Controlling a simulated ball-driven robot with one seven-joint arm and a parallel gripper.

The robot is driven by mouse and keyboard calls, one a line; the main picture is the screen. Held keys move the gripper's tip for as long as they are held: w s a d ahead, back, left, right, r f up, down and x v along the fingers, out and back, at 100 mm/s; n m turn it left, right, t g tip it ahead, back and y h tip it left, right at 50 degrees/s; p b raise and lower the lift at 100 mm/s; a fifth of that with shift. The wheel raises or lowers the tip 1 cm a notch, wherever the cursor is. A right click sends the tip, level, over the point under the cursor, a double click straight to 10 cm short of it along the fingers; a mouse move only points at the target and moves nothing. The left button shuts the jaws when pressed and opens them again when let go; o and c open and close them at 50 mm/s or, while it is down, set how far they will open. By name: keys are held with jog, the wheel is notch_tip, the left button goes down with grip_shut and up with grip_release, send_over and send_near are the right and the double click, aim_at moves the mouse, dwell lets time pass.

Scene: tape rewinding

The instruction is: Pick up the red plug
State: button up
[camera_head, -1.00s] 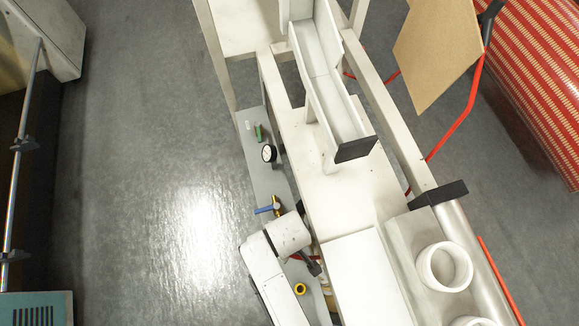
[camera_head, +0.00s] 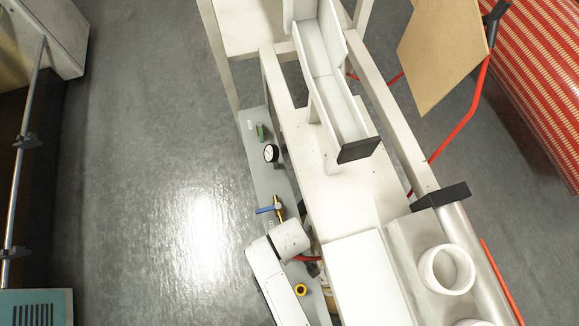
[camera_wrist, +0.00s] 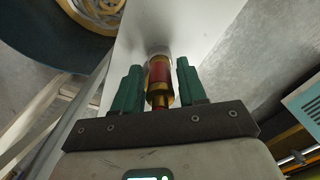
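The red plug (camera_wrist: 160,71) shows in the wrist view as a red cylinder with brass-coloured ends. It lies between the two green fingers of my gripper (camera_wrist: 158,77), with a narrow gap visible on each side. The fingers are apart and I see no clear contact with the plug. In the head view my white arm covers much of this area. A small red piece (camera_head: 305,258) shows beside the arm there; I cannot tell whether it is the plug.
A grey panel (camera_head: 258,165) carries a round gauge (camera_head: 270,153), a blue-handled valve (camera_head: 268,209) and a yellow ring (camera_head: 300,290). A white machine table (camera_head: 310,160) stands right of it. Open floor lies to the left.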

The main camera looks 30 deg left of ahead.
grip_shut()
jog(key=shift+r, duration=0.15)
jog(key=shift+r, duration=0.2)
jog(key=r, duration=0.3)
jog(key=shift+s+r+p, duration=0.1)
jog(key=shift+s+p, duration=0.2)
jog(key=shift+p, duration=0.05)
jog(key=s+a+r, duration=0.1)
jog(key=s+r, duration=0.8)
jog(key=s, duration=0.4)
jog(key=shift+s+a, duration=0.15)
jog(key=shift+a, duration=0.2)
jog(key=shift+r, duration=0.1)
